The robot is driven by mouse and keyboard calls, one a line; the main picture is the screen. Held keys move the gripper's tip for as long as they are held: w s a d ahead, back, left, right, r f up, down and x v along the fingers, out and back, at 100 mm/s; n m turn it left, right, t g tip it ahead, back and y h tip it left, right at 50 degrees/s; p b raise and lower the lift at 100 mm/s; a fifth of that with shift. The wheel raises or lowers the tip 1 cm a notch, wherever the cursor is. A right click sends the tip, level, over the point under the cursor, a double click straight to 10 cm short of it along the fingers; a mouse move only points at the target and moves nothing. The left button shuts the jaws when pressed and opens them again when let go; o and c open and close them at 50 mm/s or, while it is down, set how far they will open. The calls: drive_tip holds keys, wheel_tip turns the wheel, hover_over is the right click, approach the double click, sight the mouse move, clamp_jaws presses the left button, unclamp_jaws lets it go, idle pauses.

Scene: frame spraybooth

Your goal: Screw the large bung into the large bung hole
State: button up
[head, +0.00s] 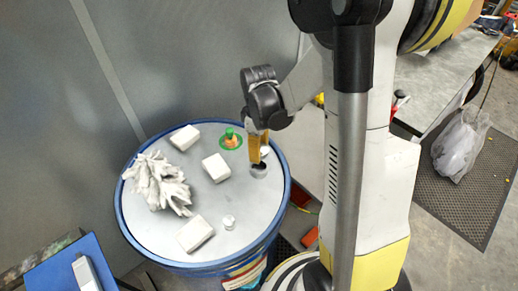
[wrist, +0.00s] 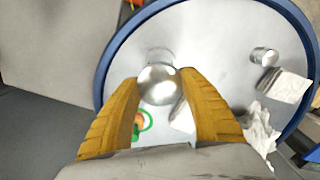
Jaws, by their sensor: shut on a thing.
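My gripper (head: 260,148) points down over the right part of a blue-rimmed drum (head: 130,217) with a pale grey lid. Its yellow fingers, also in the wrist view (wrist: 159,88), are shut on a shiny silver bung (wrist: 158,84), which shows partly in the head view (head: 264,151). The round large bung hole (head: 258,171) lies in the lid just below the fingertips in the head view. In the wrist view its ring (wrist: 159,54) shows just beyond the bung, partly hidden by it. I cannot tell whether the bung touches the hole.
A smaller silver bung (head: 229,222) stands on the lid. White blocks (head: 216,167) and a crumpled white glove (head: 160,184) lie around it. A green ring with an orange and green piece (head: 230,140) is left of my gripper. A grey wall (head: 200,60) stands behind the drum.

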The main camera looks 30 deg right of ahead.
drive_tip(key=shift+f+b, duration=2.15)
drive_tip(key=shift+f, duration=0.3)
drive_tip(key=shift+f+b, duration=1)
drive_tip(key=shift+b, duration=0.3)
drive_tip(key=shift+o, duration=0.8)
drive_tip(key=shift+m+b, duration=0.35)
drive_tip(key=shift+m, duration=1.95)
drive_tip(key=m, duration=0.4)
drive_tip(key=shift+m+b, duration=0.3)
drive_tip(key=shift+b, duration=0.1)
